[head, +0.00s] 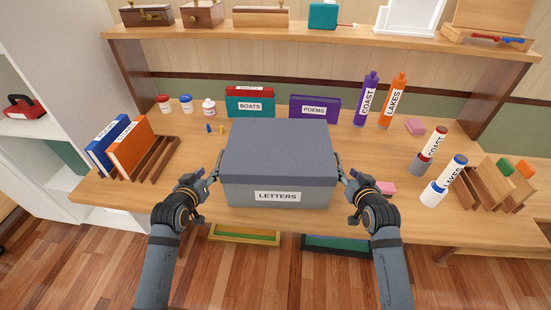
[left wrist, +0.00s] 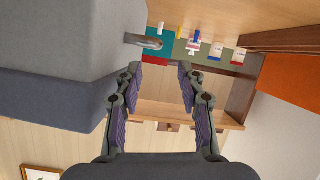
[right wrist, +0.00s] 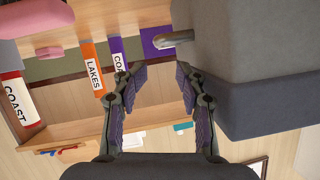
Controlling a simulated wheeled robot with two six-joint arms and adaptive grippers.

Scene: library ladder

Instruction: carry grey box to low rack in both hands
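The grey box (head: 277,150), labelled LETTERS and with a darker lid, stands at the middle of the wooden table. My left gripper (head: 213,176) is at the box's left side. In the left wrist view its fingers (left wrist: 158,78) are open, with a metal handle (left wrist: 143,41) on the box just beyond the tips and nothing between them. My right gripper (head: 343,175) is at the box's right side. In the right wrist view its fingers (right wrist: 158,75) are open, with the other handle (right wrist: 173,39) just beyond the tips. I cannot tell which thing is the low rack.
The table (head: 130,200) holds books (head: 134,147) at left, a teal BOATS box (head: 250,106) and purple POEMS box (head: 314,108) behind, and tubes (head: 394,100) at right. A green tray (head: 335,244) and yellow-edged tray (head: 243,235) show below. A shelf (head: 330,32) runs above.

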